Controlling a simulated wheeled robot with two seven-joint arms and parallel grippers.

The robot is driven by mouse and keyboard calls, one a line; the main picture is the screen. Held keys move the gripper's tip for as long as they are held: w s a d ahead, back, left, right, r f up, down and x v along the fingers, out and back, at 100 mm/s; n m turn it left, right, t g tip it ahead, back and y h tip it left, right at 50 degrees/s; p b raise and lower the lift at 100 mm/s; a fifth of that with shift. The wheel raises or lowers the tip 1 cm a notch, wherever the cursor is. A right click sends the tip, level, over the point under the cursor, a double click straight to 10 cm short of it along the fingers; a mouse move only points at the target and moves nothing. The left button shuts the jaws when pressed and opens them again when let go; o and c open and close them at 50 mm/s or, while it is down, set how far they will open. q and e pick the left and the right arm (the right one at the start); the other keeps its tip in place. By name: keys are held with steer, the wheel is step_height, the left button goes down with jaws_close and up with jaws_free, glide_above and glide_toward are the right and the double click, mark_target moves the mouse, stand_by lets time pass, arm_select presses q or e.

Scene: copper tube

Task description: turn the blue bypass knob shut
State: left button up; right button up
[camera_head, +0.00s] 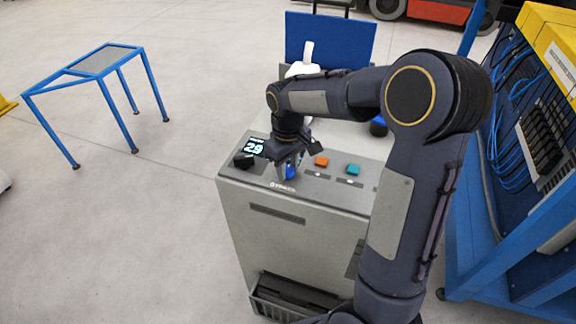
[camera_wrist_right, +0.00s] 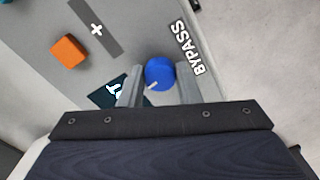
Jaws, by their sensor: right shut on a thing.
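The blue bypass knob (camera_wrist_right: 159,73) sits on the grey panel beside the printed word BYPASS in the right wrist view. A white mark on it points to the lower left in that view. My right gripper (camera_wrist_right: 158,78) has its two fingers on either side of the knob and is shut on it. In the head view the right gripper (camera_head: 288,168) reaches down onto the front of the grey machine's top (camera_head: 235,170), and part of the blue knob (camera_head: 291,172) shows between the fingers. My left gripper is not in view.
A black knob (camera_head: 244,160) and a lit display reading 29 (camera_head: 254,147) are left of the gripper. An orange button (camera_head: 321,162) and a teal button (camera_head: 353,169) are to its right. A blue rack (camera_head: 500,250) stands at the right.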

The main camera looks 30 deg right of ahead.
mark_target(288, 168)
steer(key=shift+m, duration=0.6)
steer(key=o, duration=1)
steer(key=shift+c, duration=0.2)
steer(key=shift+r, duration=0.1)
step_height(288, 168, up, 7)
steer(key=shift+r, duration=0.35)
